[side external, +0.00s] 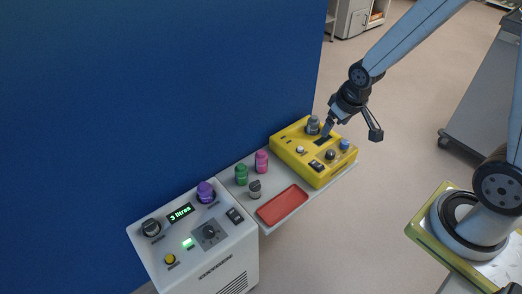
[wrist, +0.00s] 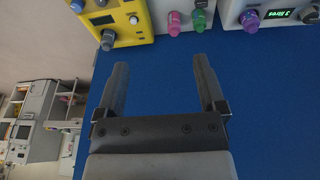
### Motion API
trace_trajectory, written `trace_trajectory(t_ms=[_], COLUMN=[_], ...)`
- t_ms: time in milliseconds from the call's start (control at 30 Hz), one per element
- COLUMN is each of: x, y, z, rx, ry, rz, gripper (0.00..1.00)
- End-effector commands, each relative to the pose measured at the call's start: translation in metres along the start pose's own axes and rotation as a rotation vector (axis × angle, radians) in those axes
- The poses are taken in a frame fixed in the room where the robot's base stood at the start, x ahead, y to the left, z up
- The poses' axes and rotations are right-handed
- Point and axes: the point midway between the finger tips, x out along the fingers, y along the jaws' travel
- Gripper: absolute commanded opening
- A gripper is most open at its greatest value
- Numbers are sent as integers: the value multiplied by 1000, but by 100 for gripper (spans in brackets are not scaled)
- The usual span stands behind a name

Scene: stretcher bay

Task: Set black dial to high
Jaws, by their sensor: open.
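Several dark knobs show in the side external view, and I cannot tell their labels. A black dial (side external: 209,231) sits on a grey plate on the white machine's front. A dark knob (side external: 151,227) stands at that machine's upper left. A dark round knob (side external: 330,154) is on the yellow unit (side external: 293,157). My gripper (side external: 352,131) is open and empty, above the back right of the yellow unit.
A blue panel (side external: 150,90) stands behind.

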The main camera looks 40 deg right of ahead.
Motion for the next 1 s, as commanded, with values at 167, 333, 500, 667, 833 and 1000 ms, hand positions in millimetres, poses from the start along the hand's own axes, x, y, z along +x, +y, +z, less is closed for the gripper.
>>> trace_trajectory(t_ms=[167, 333, 500, 667, 833, 1000], x=[34, 68, 104, 140, 179, 220], y=[26, 51, 77, 101, 126, 150], z=[-24, -41, -52, -56, -55, -47], rx=[25, 43, 59, 75, 92, 109], ry=[13, 30, 45, 60, 75, 89], rz=[26, 44, 56, 63, 65, 61], gripper=[89, 89, 89, 89, 89, 89])
